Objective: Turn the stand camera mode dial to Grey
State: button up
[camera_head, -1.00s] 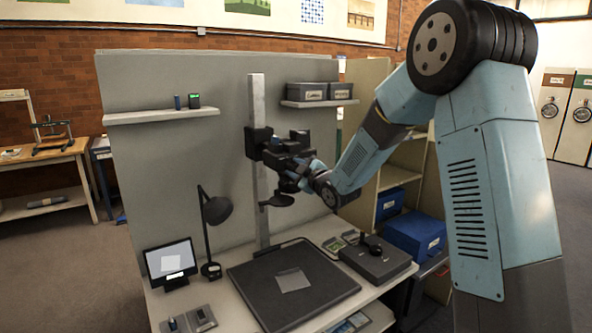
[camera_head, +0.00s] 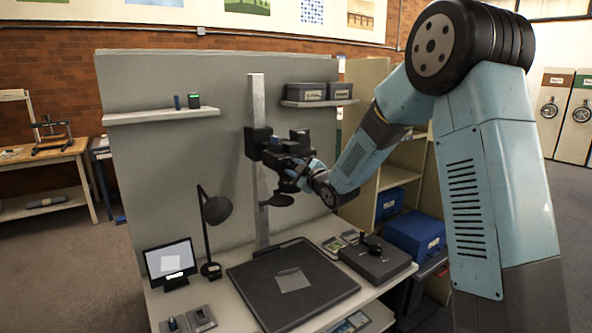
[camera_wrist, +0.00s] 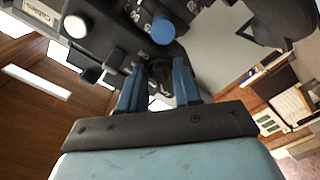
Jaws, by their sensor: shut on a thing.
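The stand camera (camera_head: 268,146) is a black unit on a pale upright column above the copy board. It also shows at the top of the wrist view (camera_wrist: 105,30), seen from close below, with a blue knob (camera_wrist: 163,31), a white round knob and small white markings. My gripper (camera_head: 296,177) is at the right side of the stand camera. In the wrist view my gripper's blue fingers (camera_wrist: 160,78) are shut on a dark part, the mode dial (camera_wrist: 160,72), below the blue knob. The fingers cover most of the dial, and I cannot read its setting.
The black copy board (camera_head: 255,300) below holds a pale sheet (camera_head: 292,280). A desk lamp (camera_head: 216,210) and a small screen (camera_head: 170,262) stand at its left. A dark control box (camera_head: 378,262) is at the right. A grey panel closes off the back.

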jog(key=m, duration=0.5)
jog(key=shift+m, duration=0.4)
jog(key=m, duration=1)
jog(key=shift+d+r+m, duration=0.1)
jog(key=shift+m, duration=1.8)
jog(key=shift+w, duration=0.1)
jog(key=shift+m, duration=0.3)
